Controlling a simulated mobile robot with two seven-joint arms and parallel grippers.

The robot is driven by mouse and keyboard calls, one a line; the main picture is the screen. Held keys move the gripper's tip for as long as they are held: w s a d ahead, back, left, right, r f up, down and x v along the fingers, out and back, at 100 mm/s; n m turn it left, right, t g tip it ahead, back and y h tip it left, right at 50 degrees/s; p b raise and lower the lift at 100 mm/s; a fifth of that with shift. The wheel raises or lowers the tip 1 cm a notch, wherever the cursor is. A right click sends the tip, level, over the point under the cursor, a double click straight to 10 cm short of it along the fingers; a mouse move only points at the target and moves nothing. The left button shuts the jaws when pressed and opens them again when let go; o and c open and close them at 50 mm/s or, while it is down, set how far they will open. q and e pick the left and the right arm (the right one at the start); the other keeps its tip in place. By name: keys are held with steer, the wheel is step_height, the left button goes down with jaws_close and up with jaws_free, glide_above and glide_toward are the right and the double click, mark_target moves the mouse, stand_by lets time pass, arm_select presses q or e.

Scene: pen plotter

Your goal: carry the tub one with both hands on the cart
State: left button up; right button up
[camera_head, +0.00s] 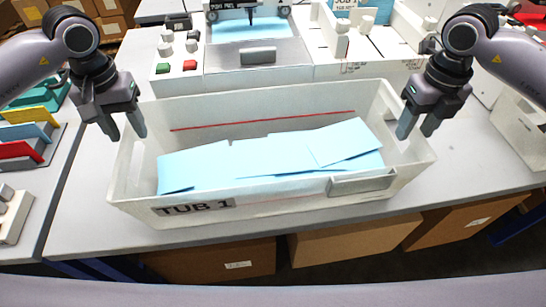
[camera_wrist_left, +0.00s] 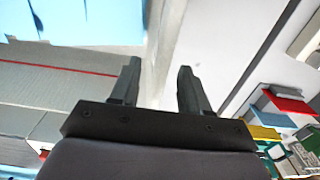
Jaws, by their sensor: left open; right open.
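The white tub (camera_head: 300,199), labelled TUB 1, stands on the grey table in front of the plotter. Light blue sheets (camera_head: 270,158) lie in it. My left gripper (camera_head: 128,131) is open at the tub's left end, its fingers near the top of the end wall. In the left wrist view the open fingers of the left gripper (camera_wrist_left: 158,88) appear with the tub's wall (camera_wrist_left: 160,55) between or just beyond them; I cannot tell if they touch it. My right gripper (camera_head: 415,128) is open at the tub's right end wall, near its rim. The contact there is unclear.
The plotter (camera_head: 258,66) with red and green buttons stands right behind the tub. Coloured folders (camera_head: 25,135) sit in a rack at the left. Cardboard boxes (camera_head: 355,240) are under the table. Bare table (camera_head: 85,205) shows left of the tub.

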mark_target(133, 140)
arm_select(q)
steer(key=shift+f, duration=1.9)
arm_select(e)
steer(key=shift+f, duration=1.9)
arm_select(q)
jaws_close()
arm_select(e)
jaws_close()
arm_select(q)
steer(key=shift+a, duration=0.2)
arm_select(e)
steer(key=shift+d, duration=0.15)
arm_select(q)
steer(key=shift+w+r, duration=0.1)
arm_select(e)
steer(key=shift+r, duration=0.1)
